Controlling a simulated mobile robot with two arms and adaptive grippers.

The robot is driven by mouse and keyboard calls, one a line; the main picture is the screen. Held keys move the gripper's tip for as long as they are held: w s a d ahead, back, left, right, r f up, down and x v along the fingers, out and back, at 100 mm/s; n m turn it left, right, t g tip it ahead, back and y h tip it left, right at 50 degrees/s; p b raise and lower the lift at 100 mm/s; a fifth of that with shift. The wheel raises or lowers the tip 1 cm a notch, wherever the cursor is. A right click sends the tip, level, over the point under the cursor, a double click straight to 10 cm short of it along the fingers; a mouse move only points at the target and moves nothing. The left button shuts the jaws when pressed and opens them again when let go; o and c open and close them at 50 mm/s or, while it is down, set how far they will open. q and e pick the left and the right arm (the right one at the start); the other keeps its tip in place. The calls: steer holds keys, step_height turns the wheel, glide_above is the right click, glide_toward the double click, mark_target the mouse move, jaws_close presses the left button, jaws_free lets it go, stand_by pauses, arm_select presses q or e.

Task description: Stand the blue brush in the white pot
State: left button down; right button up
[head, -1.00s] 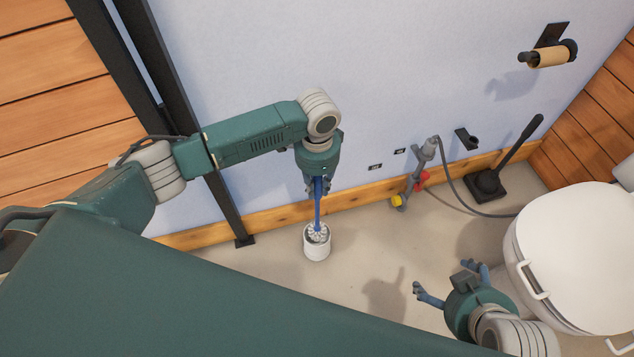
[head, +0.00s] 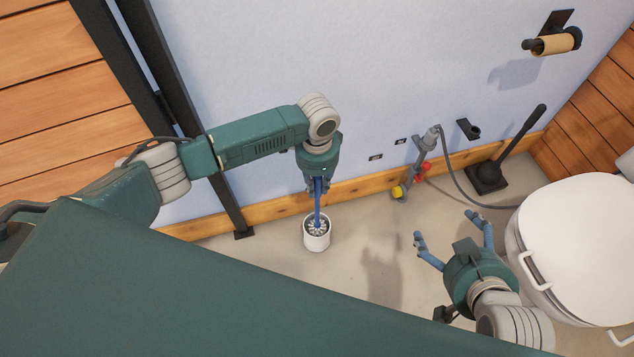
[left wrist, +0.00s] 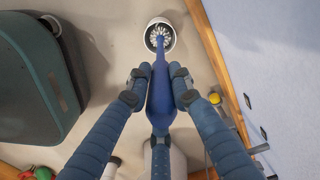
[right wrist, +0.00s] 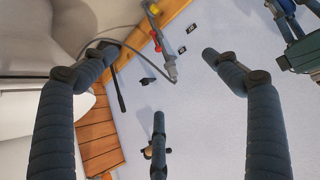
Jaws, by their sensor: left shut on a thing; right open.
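The blue brush (head: 318,210) hangs upright, handle up, with its white bristles down in the mouth of the white pot (head: 316,243) on the floor. My left gripper (head: 318,187) is shut on the brush's handle, above the pot. In the left wrist view the handle (left wrist: 161,92) lies between both fingers, and the bristles show inside the rim of the pot (left wrist: 174,42). Whether the bristles touch the bottom is hidden. My right gripper (head: 450,232) is open and empty, off to the right near the toilet; its spread fingers show in the right wrist view (right wrist: 158,54).
A white toilet (head: 575,245) stands at the right. A black plunger (head: 505,155) and a grey pipe with red and yellow knobs (head: 417,165) are along the wall (head: 400,70). A black post (head: 215,165) rises left of the pot. The floor right of the pot is clear.

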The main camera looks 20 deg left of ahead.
arm_select(q)
steer(key=shift+f, duration=0.8)
arm_select(e)
steer(key=shift+w+a+r+t, duration=0.25)
steer(key=shift+w+r+t, duration=0.15)
steer(key=shift+w+r, duration=0.25)
steer(key=shift+w+a+r+t, duration=0.25)
steer(key=shift+w+r+t, duration=0.15)
steer(key=shift+w+r, duration=0.15)
arm_select(q)
steer(key=c, duration=1.5)
jaws_free()
steer(key=shift+o, duration=0.2)
step_height(320, 180, up, 12)
